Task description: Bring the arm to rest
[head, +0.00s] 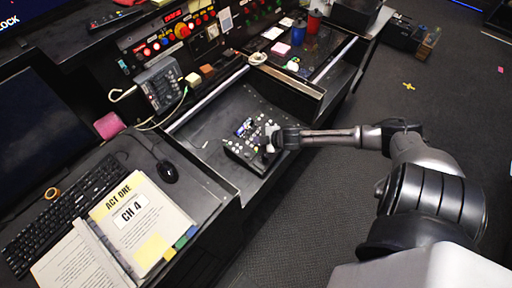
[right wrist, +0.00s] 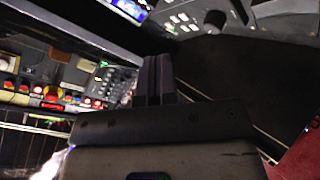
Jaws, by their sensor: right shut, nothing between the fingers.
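My right arm reaches in from the right in the head view. Its gripper (head: 270,145) is at the front right part of a small black button panel (head: 243,152) with pale and coloured buttons, on the desk's recessed shelf. In the right wrist view the two dark fingers (right wrist: 157,78) lie side by side, closed with nothing between them. Part of the panel (right wrist: 180,20) shows at the top of that view. Whether the fingertips touch a button cannot be told. My left gripper is not in view.
A binder marked "ACT ONE CH 4" (head: 145,220), a black keyboard (head: 65,215) and a mouse (head: 167,171) lie on the left desk. A console with lit red buttons (head: 180,31) stands behind. The dark floor (head: 310,215) below my right arm is clear.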

